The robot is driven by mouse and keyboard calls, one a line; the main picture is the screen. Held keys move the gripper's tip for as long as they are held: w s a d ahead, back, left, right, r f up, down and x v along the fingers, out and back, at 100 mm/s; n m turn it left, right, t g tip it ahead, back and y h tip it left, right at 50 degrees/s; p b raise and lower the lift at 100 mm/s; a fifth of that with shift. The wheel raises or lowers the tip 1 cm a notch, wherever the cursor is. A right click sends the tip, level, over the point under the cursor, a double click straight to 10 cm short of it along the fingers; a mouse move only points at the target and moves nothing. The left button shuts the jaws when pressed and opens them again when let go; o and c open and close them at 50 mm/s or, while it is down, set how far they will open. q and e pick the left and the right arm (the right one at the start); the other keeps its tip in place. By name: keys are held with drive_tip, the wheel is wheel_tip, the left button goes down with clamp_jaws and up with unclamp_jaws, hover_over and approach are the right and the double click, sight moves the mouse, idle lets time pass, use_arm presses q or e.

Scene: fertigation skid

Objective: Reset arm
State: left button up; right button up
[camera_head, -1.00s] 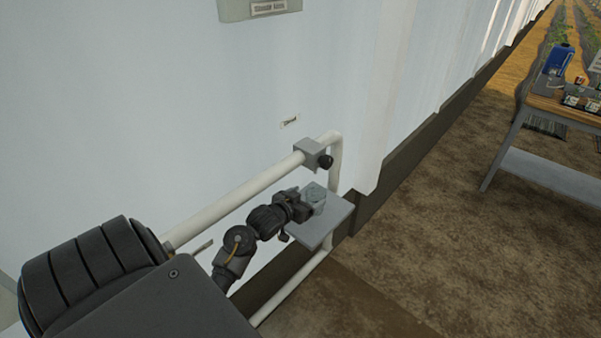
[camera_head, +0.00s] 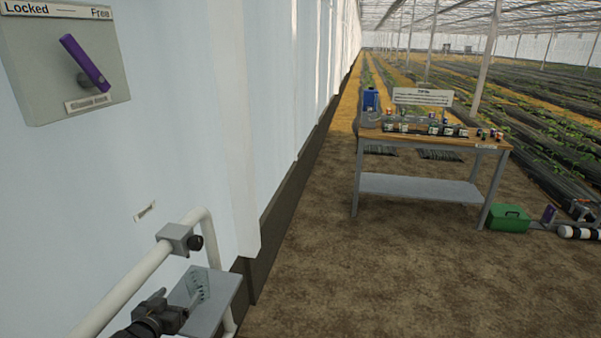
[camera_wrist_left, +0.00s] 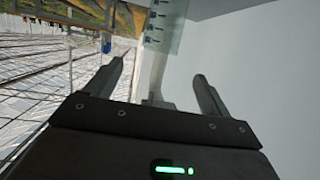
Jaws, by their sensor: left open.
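My left gripper (camera_head: 172,312) is low in the head view, beside a small grey shelf plate (camera_head: 222,306) on a white pipe rail. A clear, marked piece (camera_head: 196,286) shows at the plate, close to the fingers; whether they touch is unclear. In the left wrist view my left gripper (camera_wrist_left: 158,72) has its two fingers apart. A clear strip with markings (camera_wrist_left: 163,28) shows beyond and between them, and I see nothing clamped. My right gripper is in no view.
The white wall carries a grey panel (camera_head: 35,85) with a purple lever (camera_head: 85,63), marked Locked and Free. The white pipe (camera_head: 125,292) has a clamp with a black knob. A table (camera_head: 440,141) with bottles stands farther right, a green box (camera_head: 509,218) beside it. The dirt floor between is clear.

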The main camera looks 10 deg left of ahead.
use_arm(q)
drive_tip(key=s+d+f+m+g+h, duration=0.15)
drive_tip(key=s+d+f+g, duration=0.4)
drive_tip(key=s+d, duration=0.6)
drive_tip(key=s+d+f+m+g+h, duration=0.15)
drive_tip(key=s+d+f+g, duration=0.55)
drive_tip(key=s, duration=0.7)
wheel_tip(320, 180, down, 22)
drive_tip(key=d+y, duration=0.1)
drive_tip(key=s+a+f, duration=0.2)
drive_tip(key=s+f, duration=1.5)
drive_tip(key=shift+s+a+m+g, duration=0.25)
drive_tip(key=shift+a+m+g, duration=0.1)
drive_tip(key=shift+m+g, duration=0.1)
drive_tip(key=shift+f, duration=0.1)
